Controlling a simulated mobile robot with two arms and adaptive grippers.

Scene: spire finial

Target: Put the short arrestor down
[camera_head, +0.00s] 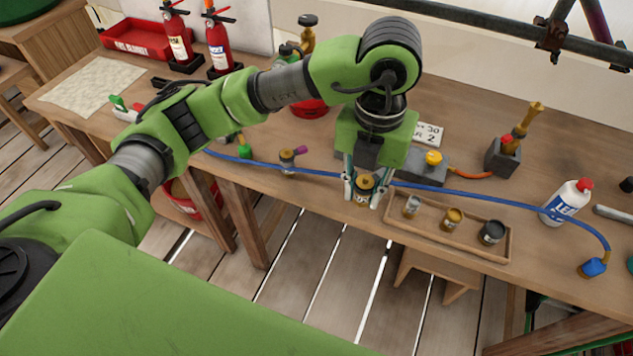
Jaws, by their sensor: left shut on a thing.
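My left gripper (364,194) points down near the front edge of the workbench (320,178), just left of the wooden tray. It is shut on a short brass-coloured cylindrical piece with a pale label, which I take to be the short arrestor (364,188). The fingers cover its sides. I cannot tell whether its base touches the bench top. My right gripper is not in view.
The wooden tray (400,224) holds three small cylindrical fittings. A blue hose (480,198) runs along the bench behind the gripper. A white bottle (567,203) stands at the right. Fire extinguishers (218,45) stand at the back left.

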